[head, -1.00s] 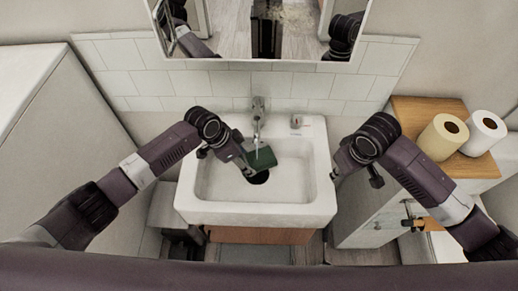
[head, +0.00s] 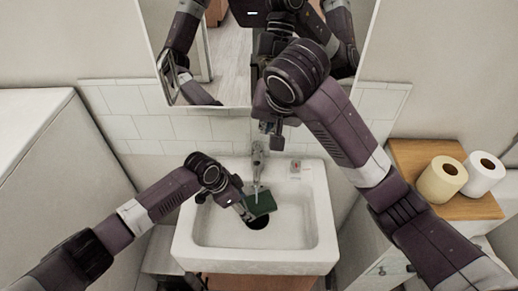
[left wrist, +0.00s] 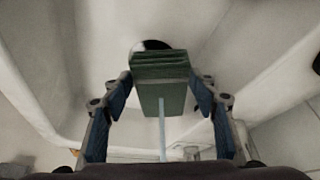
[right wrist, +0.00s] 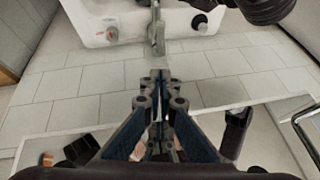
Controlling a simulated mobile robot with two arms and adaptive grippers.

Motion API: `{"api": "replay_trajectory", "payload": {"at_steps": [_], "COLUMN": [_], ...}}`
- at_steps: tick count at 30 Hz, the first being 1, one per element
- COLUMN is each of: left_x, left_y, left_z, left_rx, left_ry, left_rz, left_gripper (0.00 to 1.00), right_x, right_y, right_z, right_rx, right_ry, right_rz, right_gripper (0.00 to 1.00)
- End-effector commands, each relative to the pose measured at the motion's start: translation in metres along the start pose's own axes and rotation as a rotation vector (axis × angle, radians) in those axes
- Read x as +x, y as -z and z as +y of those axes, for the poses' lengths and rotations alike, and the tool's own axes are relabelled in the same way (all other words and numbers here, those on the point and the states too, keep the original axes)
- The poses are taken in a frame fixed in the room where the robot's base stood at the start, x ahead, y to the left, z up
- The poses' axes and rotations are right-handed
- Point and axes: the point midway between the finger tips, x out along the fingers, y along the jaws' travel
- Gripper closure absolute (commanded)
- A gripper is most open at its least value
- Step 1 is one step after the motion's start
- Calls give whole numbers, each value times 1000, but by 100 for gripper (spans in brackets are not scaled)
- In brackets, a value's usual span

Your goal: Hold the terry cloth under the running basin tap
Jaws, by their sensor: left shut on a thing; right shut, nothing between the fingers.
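The terry cloth (head: 262,205) is a dark green folded block over the basin (head: 215,235), near the dark drain. My left gripper (head: 246,209) is shut on it; the left wrist view shows the cloth (left wrist: 160,68) between the fingers (left wrist: 160,88). The metal tap (head: 257,158) stands at the back of the basin. A thin pale stream (left wrist: 162,135) runs down onto the cloth. My right gripper (head: 271,138) is shut and empty, raised above the tap in front of the tiles. In the right wrist view its closed fingertips (right wrist: 158,76) point toward the tap (right wrist: 157,38).
A small item (head: 295,165) sits on the basin's back right rim. A mirror (head: 215,100) hangs on the wall close behind my right arm. Two paper rolls (head: 442,179) stand on a wooden top (head: 415,155) at right. A pale cabinet (head: 50,180) stands at left.

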Motion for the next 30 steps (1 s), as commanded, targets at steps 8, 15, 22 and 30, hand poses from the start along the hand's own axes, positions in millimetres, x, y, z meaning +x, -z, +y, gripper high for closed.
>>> {"api": "replay_trajectory", "payload": {"at_steps": [8, 15, 22, 30], "left_x": [0, 0, 0, 0], "left_y": [0, 0, 0, 0], "left_z": [0, 0, 0, 0], "left_rx": [0, 0, 0, 0], "left_ry": [0, 0, 0, 0], "left_rz": [0, 0, 0, 0], "left_gripper": [70, 70, 70, 70], "right_x": [46, 97, 119, 125], "right_y": [-1, -1, -23, -29], "right_z": [1, 1, 0, 0], "right_rx": [2, 1, -1, 0], "right_ry": [-4, -3, 0, 0], "right_rz": [-5, -4, -2, 0], "right_gripper": [100, 100, 100, 100]}}
